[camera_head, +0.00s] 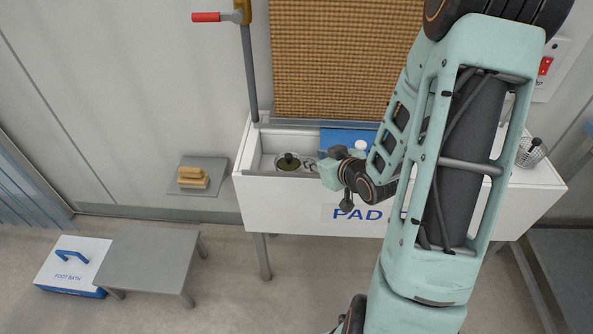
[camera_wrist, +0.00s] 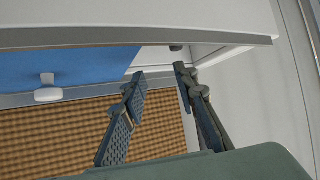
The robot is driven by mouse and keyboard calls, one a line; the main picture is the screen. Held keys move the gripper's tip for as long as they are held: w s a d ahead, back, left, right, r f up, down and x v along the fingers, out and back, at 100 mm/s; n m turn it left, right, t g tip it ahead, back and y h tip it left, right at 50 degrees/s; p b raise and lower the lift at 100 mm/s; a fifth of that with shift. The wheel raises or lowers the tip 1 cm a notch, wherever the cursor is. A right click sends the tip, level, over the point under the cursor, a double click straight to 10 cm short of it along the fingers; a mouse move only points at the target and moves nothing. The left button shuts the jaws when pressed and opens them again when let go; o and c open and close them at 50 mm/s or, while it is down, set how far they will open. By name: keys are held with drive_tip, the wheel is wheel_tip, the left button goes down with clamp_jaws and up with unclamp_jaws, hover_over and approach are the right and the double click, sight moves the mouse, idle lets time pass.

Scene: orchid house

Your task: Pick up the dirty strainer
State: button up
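A round, green-brown piece with a dark knob, apparently the dirty strainer (camera_head: 287,165), sits in the left end of the white trough marked PAD (camera_head: 285,205) in the head view. My gripper (camera_head: 324,154) is just to its right, over the trough. In the wrist view my gripper's two fingers (camera_wrist: 161,72) stand apart with nothing between them. The strainer cannot be made out in the wrist view. A metal mesh basket with a black knob (camera_head: 531,154) stands at the right end of the trough top.
A blue panel (camera_head: 340,136) with a white knob (camera_head: 361,146) covers part of the trough beside my gripper. A brown pad wall (camera_head: 345,60) rises behind. A red-handled lever pipe (camera_head: 248,70) stands at the back left. A grey bench (camera_head: 150,258) is on the floor left.

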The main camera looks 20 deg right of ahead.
sight(289, 156)
drive_tip(key=shift+s+a+f+y, duration=0.4)
drive_tip(key=shift+s+a+y, duration=0.25)
drive_tip(key=shift+s, duration=0.1)
drive_tip(key=shift+a+f+t+b, duration=0.1)
drive_tip(key=shift+a+t+b, duration=0.2)
drive_tip(key=shift+b, duration=0.15)
drive_tip(key=b+x, duration=0.7)
drive_tip(key=x, duration=0.4)
drive_tip(key=shift+w+f, duration=0.1)
drive_tip(key=shift+w, duration=0.25)
clamp_jaws()
